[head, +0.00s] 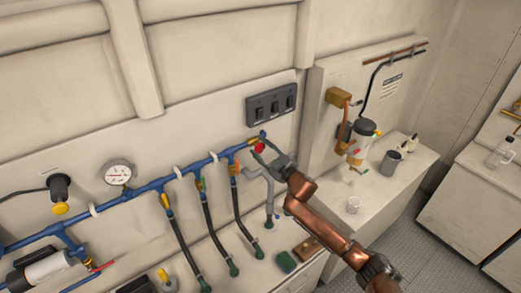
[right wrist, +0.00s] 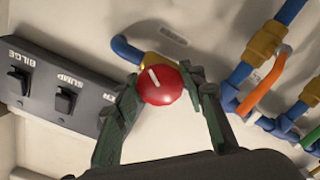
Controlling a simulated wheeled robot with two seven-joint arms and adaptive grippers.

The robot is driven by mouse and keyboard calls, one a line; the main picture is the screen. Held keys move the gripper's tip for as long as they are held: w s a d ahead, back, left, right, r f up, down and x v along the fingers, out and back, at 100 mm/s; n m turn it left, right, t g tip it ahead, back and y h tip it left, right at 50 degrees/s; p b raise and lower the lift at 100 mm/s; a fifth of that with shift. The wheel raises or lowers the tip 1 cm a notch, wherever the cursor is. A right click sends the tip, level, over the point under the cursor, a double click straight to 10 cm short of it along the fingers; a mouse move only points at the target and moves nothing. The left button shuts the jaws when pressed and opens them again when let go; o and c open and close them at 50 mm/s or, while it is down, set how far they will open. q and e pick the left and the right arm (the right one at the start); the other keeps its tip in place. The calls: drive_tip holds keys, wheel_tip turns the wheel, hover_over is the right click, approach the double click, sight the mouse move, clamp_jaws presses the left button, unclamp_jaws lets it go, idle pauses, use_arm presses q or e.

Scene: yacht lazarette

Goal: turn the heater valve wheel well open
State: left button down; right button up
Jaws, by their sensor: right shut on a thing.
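A small round red valve wheel (head: 259,147) sits at the right end of the blue pipe on the wall, below the black switch panel. In the right wrist view the red wheel (right wrist: 164,88) faces me and has a white line from near its middle toward the upper left. My right gripper (head: 264,151) reaches it from the right. Its two green fingers lie on either side of the wheel's rim, and it is shut on it. A label by the wheel is too small to read. My left gripper is out of view.
The switch panel (head: 271,104) is close to the wheel; its BILGE and SUMP switches show in the right wrist view. Blue pipework (head: 145,188) with several valves and hoses runs left. A white counter (head: 365,190) with a grey mug (head: 391,161) stands right.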

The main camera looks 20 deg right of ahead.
drive_tip(key=shift+f+n, duration=0.15)
drive_tip(key=shift+n, duration=0.45)
drive_tip(key=o, duration=1.2)
drive_tip(key=shift+c, duration=0.2)
drive_tip(key=v, duration=1.2)
